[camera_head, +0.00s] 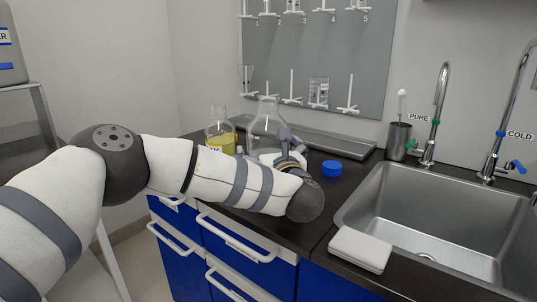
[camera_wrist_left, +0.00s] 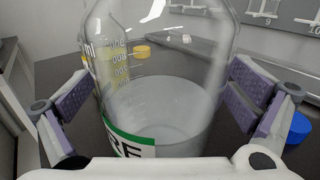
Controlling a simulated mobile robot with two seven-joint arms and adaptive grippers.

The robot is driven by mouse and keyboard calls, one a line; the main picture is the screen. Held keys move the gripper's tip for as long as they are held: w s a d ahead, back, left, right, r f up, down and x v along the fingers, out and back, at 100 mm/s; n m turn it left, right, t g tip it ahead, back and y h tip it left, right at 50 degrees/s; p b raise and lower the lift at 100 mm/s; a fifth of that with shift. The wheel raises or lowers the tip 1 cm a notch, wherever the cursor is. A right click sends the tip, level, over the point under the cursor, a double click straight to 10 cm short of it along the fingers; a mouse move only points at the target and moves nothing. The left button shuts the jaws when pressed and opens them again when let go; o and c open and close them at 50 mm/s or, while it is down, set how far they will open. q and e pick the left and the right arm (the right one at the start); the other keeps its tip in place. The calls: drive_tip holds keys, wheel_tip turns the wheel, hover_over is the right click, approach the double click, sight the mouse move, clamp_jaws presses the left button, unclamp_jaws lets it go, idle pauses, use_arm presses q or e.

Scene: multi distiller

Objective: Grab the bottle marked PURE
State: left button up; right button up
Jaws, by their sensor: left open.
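The clear glass bottle (camera_wrist_left: 165,60) with a green-edged label ending in "RE" fills the middle of the left wrist view. It stands upright, uncapped in the head view (camera_head: 266,128), with clear liquid in its lower part. My left gripper (camera_wrist_left: 160,100) is open, with one purple-padded finger on each side of the bottle. A gap shows between the pads and the glass. In the head view my left gripper (camera_head: 287,148) is beside the bottle, and my arm hides the bottle's lower part. The right gripper is not in view.
A bottle of yellow liquid (camera_head: 220,132) stands just left of the clear one. A blue cap (camera_head: 332,168) lies on the dark counter to the right. Behind is a metal tray (camera_head: 335,142); farther right are a folded white cloth (camera_head: 360,249) and a sink (camera_head: 440,220).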

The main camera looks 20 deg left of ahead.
use_arm(q)
drive_tip(key=c, duration=1.5)
drive_tip(key=shift+r, duration=0.2)
drive_tip(key=c, duration=0.4)
